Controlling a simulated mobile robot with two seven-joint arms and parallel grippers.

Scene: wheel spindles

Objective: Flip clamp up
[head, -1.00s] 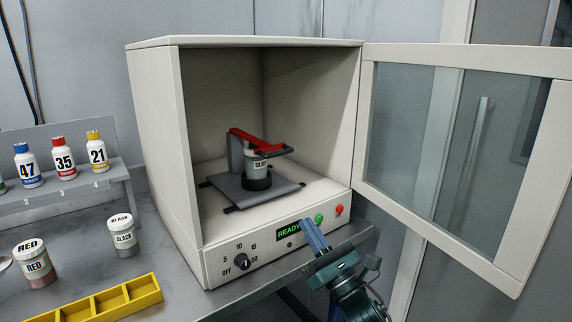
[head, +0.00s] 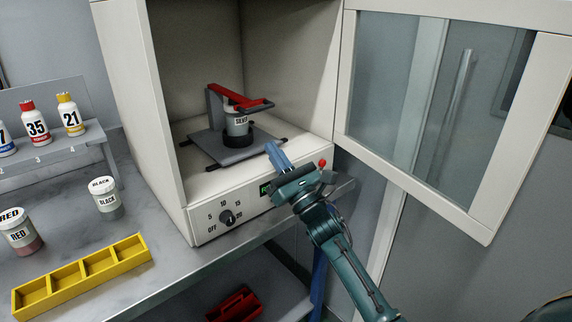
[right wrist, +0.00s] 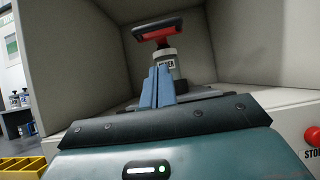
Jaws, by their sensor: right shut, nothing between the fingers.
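The clamp (head: 240,98) has a red arm with a dark handle end, lying roughly level across the top of a grey-white jar (head: 236,122). The jar stands on a grey plate (head: 212,147) inside the open white cabinet. The clamp handle also shows in the right wrist view (right wrist: 158,30), above and beyond my fingers. My right gripper (head: 277,155) is shut and empty, at the cabinet's front opening, in front of and below the clamp handle, apart from it. It shows in the right wrist view (right wrist: 158,86) too. My left gripper is not in view.
The cabinet door (head: 420,110) stands open to the right. The front panel has a dial (head: 227,217) and a red button (head: 322,164). A yellow tray (head: 83,273), a BLACK jar (head: 106,199) and a RED jar (head: 20,232) stand on the bench to the left. Numbered bottles stand on a rack.

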